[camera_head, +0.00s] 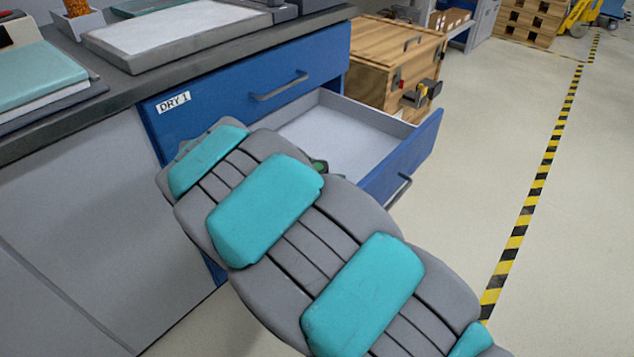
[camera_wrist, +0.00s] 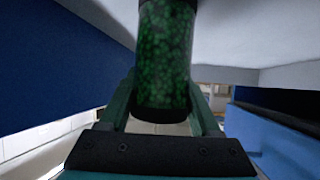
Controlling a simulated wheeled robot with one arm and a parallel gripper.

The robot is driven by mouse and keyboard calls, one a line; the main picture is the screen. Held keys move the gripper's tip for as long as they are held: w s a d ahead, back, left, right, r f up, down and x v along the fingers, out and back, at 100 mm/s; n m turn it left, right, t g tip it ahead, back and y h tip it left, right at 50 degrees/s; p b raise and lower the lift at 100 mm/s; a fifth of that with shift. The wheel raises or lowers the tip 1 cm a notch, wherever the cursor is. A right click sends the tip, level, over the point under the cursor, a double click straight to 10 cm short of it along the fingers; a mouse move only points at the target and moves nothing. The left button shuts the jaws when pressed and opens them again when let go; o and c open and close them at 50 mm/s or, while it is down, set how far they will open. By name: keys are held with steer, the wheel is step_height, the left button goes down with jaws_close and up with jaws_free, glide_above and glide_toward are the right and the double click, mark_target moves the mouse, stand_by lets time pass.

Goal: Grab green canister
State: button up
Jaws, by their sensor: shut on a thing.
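The green canister (camera_wrist: 167,55) is a dark cylinder with a mottled green band and black ends, in the upper middle of the wrist view. My gripper (camera_wrist: 165,95) has one finger on each side of it and is shut on it. The canister's far end runs out of the frame at the top. In the head view my arm covers most of the gripper. Only a small dark green bit shows past my arm, over the open drawer (camera_head: 340,128), and I cannot tell whether it is canister or gripper.
The open drawer has a pale inside and a blue front (camera_head: 408,160), close to my arm. Above it is a shut blue drawer (camera_head: 235,82) labelled "DRY 1", under a dark worktop (camera_head: 130,84). A wooden crate (camera_head: 385,65) stands behind. The floor at right is clear.

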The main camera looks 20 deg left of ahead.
jaws_close()
